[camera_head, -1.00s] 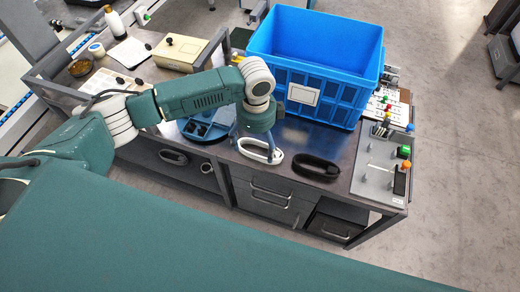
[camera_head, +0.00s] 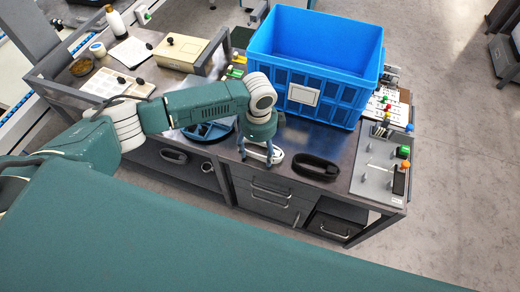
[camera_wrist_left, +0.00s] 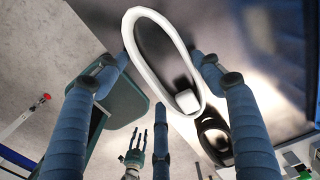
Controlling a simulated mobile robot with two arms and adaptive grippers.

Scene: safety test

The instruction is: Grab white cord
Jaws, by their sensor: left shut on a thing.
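The white cord (camera_head: 277,157) is a coiled loop on the front edge of the dark table, partly hidden by my left gripper (camera_head: 259,157). In the left wrist view the white cord (camera_wrist_left: 131,40) is a long oval with a white block at its lower end. It lies between the blue fingers of my left gripper (camera_wrist_left: 160,70), which are shut on it. The cord seems to be still at table level.
A black cord loop (camera_head: 316,167) lies just right of the white one. A large blue crate (camera_head: 322,95) stands behind them. A grey board with coloured buttons (camera_head: 378,170) is at the right end. A blue round tray (camera_head: 210,132) is to the left.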

